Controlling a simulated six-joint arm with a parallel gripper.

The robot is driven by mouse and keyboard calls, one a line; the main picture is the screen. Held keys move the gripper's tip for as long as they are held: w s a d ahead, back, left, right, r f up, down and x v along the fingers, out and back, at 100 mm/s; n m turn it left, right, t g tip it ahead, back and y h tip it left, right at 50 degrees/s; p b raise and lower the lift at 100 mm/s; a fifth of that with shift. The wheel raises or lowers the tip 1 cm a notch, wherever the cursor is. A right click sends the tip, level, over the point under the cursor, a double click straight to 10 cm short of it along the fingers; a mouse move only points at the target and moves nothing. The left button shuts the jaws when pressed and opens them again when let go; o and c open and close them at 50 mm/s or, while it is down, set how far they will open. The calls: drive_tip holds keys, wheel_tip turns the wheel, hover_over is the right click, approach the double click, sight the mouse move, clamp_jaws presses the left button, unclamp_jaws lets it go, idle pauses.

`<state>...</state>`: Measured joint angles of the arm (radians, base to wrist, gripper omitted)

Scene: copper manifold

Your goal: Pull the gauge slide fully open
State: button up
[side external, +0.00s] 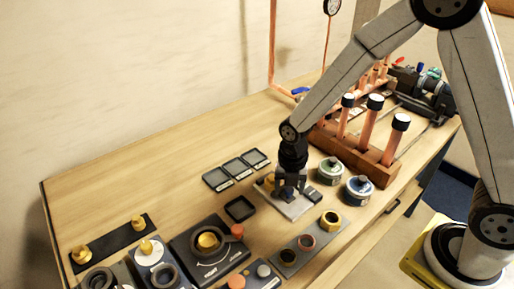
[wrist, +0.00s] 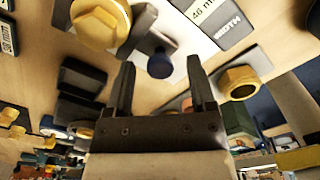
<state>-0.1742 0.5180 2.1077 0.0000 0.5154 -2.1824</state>
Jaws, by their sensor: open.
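The gauge (side external: 296,208) is a pale plate on the bench, largely covered by my gripper in the side view. A brass hex piece (wrist: 100,22) is by the left finger. My gripper (wrist: 160,72) is open and points down over the gauge (side external: 288,192). No contact with the knob is clear. How far the slide is out cannot be told.
A small dark tray (side external: 240,209) and three framed trays (side external: 237,169) lie to the left. Two round tins (side external: 359,189) and a wooden rack with capped copper tubes (side external: 360,155) stand close on the right. A strip with rings (side external: 308,241) lies in front.

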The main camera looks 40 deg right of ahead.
clamp_jaws()
idle(1.4)
